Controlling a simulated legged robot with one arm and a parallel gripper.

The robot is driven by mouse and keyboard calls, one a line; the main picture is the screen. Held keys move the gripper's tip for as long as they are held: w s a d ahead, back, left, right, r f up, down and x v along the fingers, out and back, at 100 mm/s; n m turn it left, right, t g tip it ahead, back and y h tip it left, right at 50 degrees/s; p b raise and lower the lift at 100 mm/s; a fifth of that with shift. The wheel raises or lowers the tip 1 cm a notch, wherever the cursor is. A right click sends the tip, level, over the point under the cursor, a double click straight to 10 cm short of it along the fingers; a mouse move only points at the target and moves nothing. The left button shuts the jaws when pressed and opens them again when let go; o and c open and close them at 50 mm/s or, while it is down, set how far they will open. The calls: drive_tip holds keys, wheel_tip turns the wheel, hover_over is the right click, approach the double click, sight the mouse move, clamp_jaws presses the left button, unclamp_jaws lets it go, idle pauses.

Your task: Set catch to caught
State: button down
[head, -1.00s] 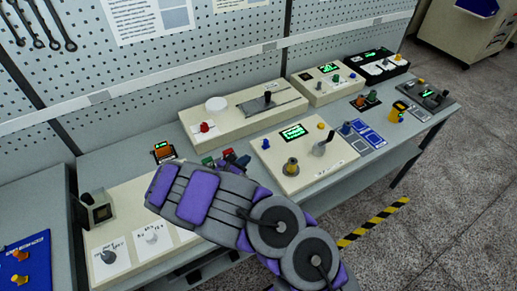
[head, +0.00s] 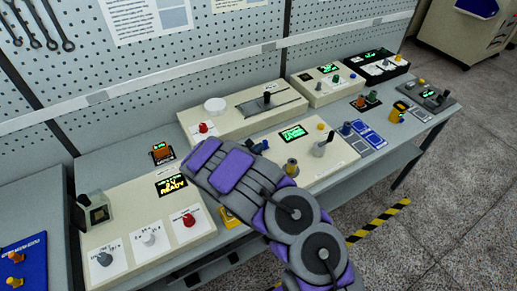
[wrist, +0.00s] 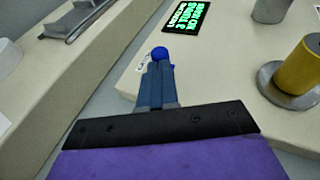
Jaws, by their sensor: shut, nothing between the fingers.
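My gripper (wrist: 157,85) shows in the wrist view with its blue-grey fingers together and nothing between them. Its tips are at a small blue ball knob (wrist: 160,53) by the left edge of a cream panel (wrist: 225,75). I cannot tell whether they touch it. A white label beside the knob is partly hidden by the fingers.
A yellow spindle on a metal disc (wrist: 302,68) and a green-lit display (wrist: 180,17) are on the panel. In the head view, a cream box (head: 150,232) with several knobs and a READY display stands at left. A longer slider box (head: 235,110) lies behind.

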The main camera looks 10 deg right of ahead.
sight(266, 152)
drive_tip(key=shift+w+d+b, duration=0.25)
drive_tip(key=shift+d+b, duration=0.15)
drive_tip(key=shift+d, duration=0.4)
drive_tip(key=shift+w+d+b, duration=0.25)
drive_tip(key=shift+d+b, duration=0.1)
drive_tip(key=shift+d, duration=0.45)
drive_tip(key=shift+a, duration=0.1)
drive_tip(key=shift+s+a, duration=0.25)
drive_tip(key=shift+s, duration=0.1)
drive_tip(key=v, duration=0.4)
drive_tip(key=p+v, duration=0.1)
drive_tip(key=v, duration=0.2)
drive_tip(key=f+p+v, duration=0.1)
drive_tip(key=v, duration=0.3)
drive_tip(key=shift+s+a+r, duration=0.1)
drive_tip(key=shift+s+a, duration=0.05)
drive_tip(key=shift+a, duration=0.45)
drive_tip(key=shift+s+r, duration=0.15)
drive_tip(key=shift+s, duration=0.4)
drive_tip(key=shift+a, duration=0.25)
